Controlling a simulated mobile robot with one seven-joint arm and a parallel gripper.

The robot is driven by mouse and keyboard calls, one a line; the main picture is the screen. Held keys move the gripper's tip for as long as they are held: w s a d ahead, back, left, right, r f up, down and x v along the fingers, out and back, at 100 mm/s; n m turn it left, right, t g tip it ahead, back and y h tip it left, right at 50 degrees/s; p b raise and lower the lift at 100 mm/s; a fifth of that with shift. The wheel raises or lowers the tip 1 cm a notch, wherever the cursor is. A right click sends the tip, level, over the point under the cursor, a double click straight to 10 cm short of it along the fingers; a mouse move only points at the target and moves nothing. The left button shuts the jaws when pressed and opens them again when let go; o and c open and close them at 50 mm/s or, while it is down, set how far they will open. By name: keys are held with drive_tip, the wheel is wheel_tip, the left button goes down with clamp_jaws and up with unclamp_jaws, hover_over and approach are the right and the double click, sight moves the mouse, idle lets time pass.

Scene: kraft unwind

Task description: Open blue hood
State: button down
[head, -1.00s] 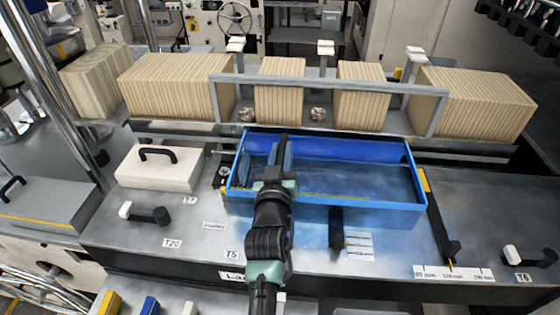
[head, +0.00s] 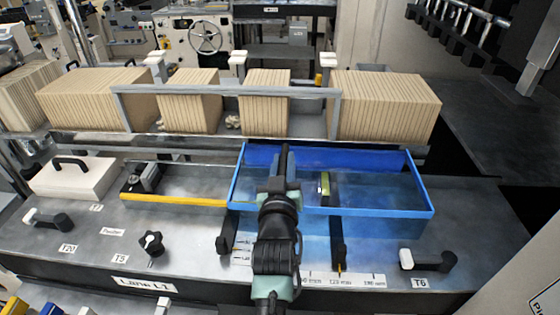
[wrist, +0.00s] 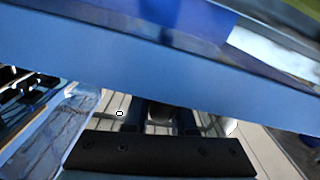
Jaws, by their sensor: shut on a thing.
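The blue hood (head: 335,201) is a blue frame with clear, blue-tinted panels, low over the right middle of the grey bench in the head view. My gripper (head: 284,160) reaches over its near edge at the left part and is shut on the hood. The exact grip point is hidden behind my gripper in the head view. In the wrist view a blue bar of the hood (wrist: 150,75) crosses the picture close to the camera.
Brown slotted stacks (head: 385,105) and a grey rail (head: 225,90) stand behind the hood. A white box with a black handle (head: 75,178) is at the left. A black knob (head: 151,242) and a lever near T6 (head: 430,261) are on the front bench. Bare bench lies right of the hood.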

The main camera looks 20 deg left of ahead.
drive_tip(key=shift+d, duration=0.25)
drive_tip(key=shift+f, duration=0.1)
drive_tip(key=c, duration=0.8)
unclamp_jaws()
drive_tip(key=shift+o, duration=0.2)
drive_tip(key=b+v, duration=0.3)
drive_tip(key=v, duration=1)
drive_tip(key=shift+w+r, duration=0.1)
drive_tip(key=shift+r, duration=0.1)
